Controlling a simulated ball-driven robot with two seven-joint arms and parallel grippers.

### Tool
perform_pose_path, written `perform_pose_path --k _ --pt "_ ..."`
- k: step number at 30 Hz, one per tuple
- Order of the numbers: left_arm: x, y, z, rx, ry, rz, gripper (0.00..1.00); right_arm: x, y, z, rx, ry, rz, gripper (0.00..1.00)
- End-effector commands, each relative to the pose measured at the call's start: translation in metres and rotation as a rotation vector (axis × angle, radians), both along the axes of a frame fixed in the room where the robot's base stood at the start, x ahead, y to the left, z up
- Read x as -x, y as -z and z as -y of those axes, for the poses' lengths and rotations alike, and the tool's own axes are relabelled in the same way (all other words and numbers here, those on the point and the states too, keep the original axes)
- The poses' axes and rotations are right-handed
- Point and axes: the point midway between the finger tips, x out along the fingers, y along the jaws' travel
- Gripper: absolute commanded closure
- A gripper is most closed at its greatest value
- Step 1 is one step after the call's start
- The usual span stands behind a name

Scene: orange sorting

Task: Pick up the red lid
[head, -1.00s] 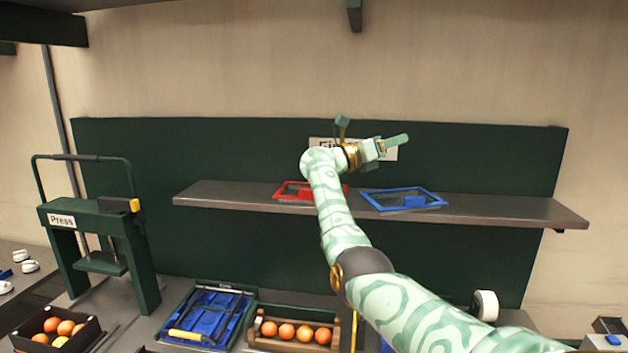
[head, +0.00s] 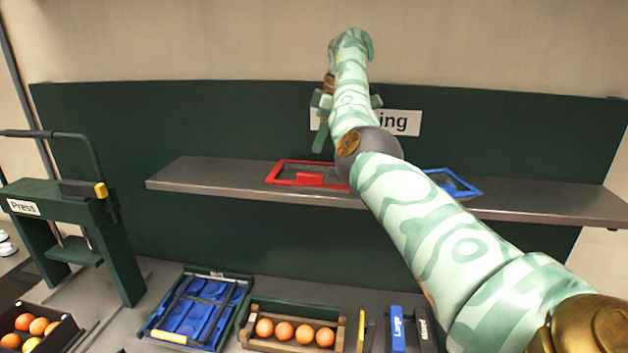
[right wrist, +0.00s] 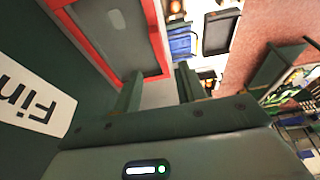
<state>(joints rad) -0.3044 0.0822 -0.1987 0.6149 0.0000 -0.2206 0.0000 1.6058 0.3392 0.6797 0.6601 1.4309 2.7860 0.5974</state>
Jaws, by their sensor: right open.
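The red lid (head: 309,179) is a red frame with a dark pane and a red handle block. It lies on the grey shelf (head: 220,180). My forearm hides its right end in the head view. In the right wrist view the red lid (right wrist: 158,42) fills the upper left, just beyond the fingers. My right gripper (head: 338,125) points down above the lid, partly hidden by my own arm. Its two fingers (right wrist: 158,92) stand apart with nothing between them. My left gripper is not in view.
A blue lid (head: 462,186) lies to the right on the shelf, partly behind my arm. The dark green back panel (head: 110,125) stands close behind the shelf. Below are a blue tray (head: 200,305), an orange crate (head: 262,343) and the press (head: 125,265). The shelf's left end is clear.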

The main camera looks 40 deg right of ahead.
Motion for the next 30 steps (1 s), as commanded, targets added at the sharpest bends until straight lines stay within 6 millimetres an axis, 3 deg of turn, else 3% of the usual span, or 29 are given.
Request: perform_pose_path --k 3,11,18,26,30 --pt "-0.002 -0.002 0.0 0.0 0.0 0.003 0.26 -0.005 0.021 -0.004 0.001 -0.001 -0.002 0.58" --pt "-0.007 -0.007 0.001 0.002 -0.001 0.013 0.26 -0.01 0.043 -0.007 0.001 0.0 -0.003 0.58" --pt "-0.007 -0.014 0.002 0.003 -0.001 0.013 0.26 -0.019 0.079 -0.012 0.002 -0.001 -0.002 0.58" --pt "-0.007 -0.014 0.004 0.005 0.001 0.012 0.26 -0.02 0.084 -0.012 0.002 0.001 -0.001 0.58" --pt "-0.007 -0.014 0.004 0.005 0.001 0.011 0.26 -0.02 0.084 -0.012 0.003 0.001 0.0 0.92"
